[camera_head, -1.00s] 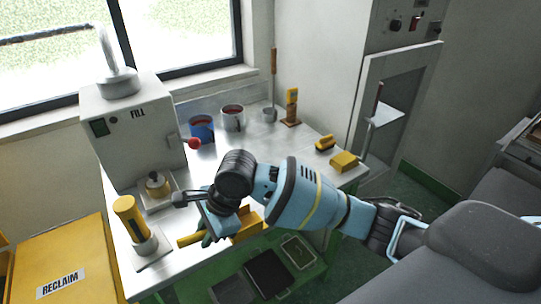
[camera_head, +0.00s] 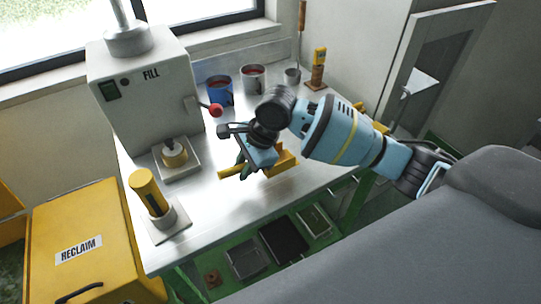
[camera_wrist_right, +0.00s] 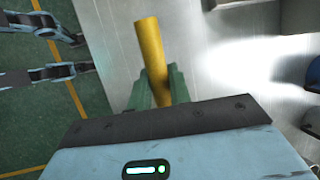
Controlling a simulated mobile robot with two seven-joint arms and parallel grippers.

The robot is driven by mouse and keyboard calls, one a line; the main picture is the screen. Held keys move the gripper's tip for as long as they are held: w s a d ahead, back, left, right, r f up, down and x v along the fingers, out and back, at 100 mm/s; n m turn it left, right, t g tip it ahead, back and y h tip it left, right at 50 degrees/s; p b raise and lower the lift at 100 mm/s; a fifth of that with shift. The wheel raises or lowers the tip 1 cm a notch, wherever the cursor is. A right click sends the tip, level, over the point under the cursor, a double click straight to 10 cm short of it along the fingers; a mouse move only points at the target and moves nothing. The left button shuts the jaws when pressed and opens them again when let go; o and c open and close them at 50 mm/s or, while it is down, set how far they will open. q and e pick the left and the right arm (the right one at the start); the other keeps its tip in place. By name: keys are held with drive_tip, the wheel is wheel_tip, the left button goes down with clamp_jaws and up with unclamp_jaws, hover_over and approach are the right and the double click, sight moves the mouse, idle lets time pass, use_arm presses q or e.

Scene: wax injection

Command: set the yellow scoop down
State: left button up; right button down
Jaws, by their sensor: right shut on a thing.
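My right gripper (camera_head: 244,166) is shut on the yellow scoop (camera_head: 284,160) over the metal table (camera_head: 215,215). The scoop's handle sticks out to the left of the fingers, and its wider box-shaped part lies to the right, partly behind the gripper. The right wrist view shows the yellow handle (camera_wrist_right: 151,50) between the green fingers (camera_wrist_right: 158,90). I cannot tell whether the scoop touches the tabletop. My left gripper is not in view.
A white FILL machine (camera_head: 148,90) with a red-knobbed lever stands at the left. A yellow cylinder (camera_head: 149,192) stands at the front left. Blue (camera_head: 220,92) and grey (camera_head: 253,80) pots stand behind. The front middle tabletop is bare.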

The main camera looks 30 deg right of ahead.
drive_tip(key=w+d, duration=0.1)
drive_tip(key=d, duration=0.3)
drive_tip(key=w+d, duration=0.1)
drive_tip(key=d, duration=0.2)
drive_tip(key=shift+w+f, duration=0.3)
drive_tip(key=shift+w+d+f+b, duration=0.1)
drive_tip(key=shift+d+f+b, duration=0.15)
drive_tip(key=shift+f, duration=0.65)
drive_tip(key=shift+w+d+f+b, duration=0.15)
drive_tip(key=shift+f+b, duration=0.1)
drive_tip(key=shift+f, duration=0.65)
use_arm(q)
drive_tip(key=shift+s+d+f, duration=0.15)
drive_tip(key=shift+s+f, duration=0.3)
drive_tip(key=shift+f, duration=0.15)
use_arm(e)
drive_tip(key=shift+s, duration=0.1)
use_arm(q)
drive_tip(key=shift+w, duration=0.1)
use_arm(e)
drive_tip(key=c, duration=1.3)
unclamp_jaws()
drive_tip(key=shift+f, duration=0.1)
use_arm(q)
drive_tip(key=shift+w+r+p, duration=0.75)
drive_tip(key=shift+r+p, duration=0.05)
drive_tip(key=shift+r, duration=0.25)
use_arm(e)
drive_tip(key=v, duration=1.2)
